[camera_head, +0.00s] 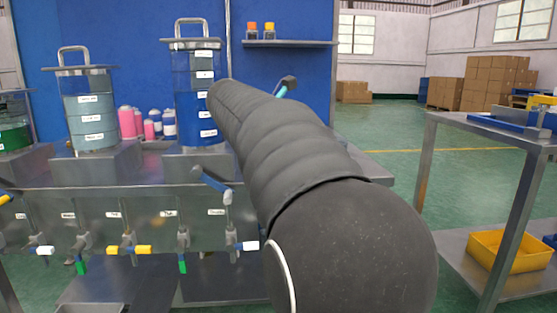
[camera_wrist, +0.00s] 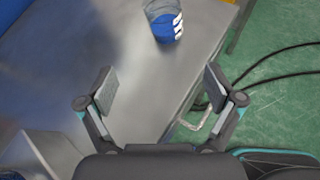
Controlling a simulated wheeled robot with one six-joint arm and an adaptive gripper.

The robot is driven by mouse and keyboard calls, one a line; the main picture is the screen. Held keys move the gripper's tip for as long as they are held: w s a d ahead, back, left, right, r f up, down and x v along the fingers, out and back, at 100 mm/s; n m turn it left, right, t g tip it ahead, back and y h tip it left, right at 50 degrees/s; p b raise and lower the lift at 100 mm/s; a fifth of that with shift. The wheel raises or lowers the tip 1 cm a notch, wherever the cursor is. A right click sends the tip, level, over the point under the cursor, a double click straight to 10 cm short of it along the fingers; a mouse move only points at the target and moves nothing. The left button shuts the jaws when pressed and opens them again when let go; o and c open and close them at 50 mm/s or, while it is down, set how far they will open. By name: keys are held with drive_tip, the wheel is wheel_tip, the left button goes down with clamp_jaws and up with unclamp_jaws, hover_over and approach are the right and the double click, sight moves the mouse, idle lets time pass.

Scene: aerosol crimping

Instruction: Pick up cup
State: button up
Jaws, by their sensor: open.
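In the wrist view a small cup-like object (camera_wrist: 163,22), greyish above and blue below with white marks, stands on a grey metal table (camera_wrist: 140,60). It is at the top edge and partly cut off. My gripper (camera_wrist: 161,88) is open, its two fingers wide apart with nothing between them. The object lies beyond the fingertips, roughly centred between them and not touched. In the head view my arm covers the middle, and only a small part of my gripper (camera_head: 286,86) shows past its far end. I cannot make out the cup there.
Tall tanks of blue (camera_head: 193,110) and grey-blue liquid (camera_head: 93,122) stand on the bench at left, above several valves (camera_head: 130,249). Pink containers (camera_head: 127,122) stand between them. A shelf (camera_head: 290,43) hangs behind. A metal table (camera_head: 460,121) and yellow bin (camera_head: 505,250) are at right.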

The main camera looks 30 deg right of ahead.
drive_tip(key=shift+n+g+h, duration=0.4)
drive_tip(key=shift+n+h, duration=0.1)
drive_tip(key=shift+n, duration=0.1)
drive_tip(key=d, duration=0.3)
drive_tip(key=w+d+f, duration=0.1)
drive_tip(key=d, duration=0.2)
drive_tip(key=d+b, duration=0.1)
drive_tip(key=d, duration=0.2)
drive_tip(key=shift+w+d+f, duration=0.2)
drive_tip(key=shift+w, duration=0.2)
drive_tip(key=shift+s+b+x, duration=0.15)
drive_tip(key=shift+b+x, duration=0.15)
drive_tip(key=shift+x, duration=1.3)
drive_tip(key=shift+s+b+x, duration=0.2)
drive_tip(key=shift+b+x, duration=0.1)
drive_tip(key=shift+x, duration=1.25)
drive_tip(key=c, duration=1.3)
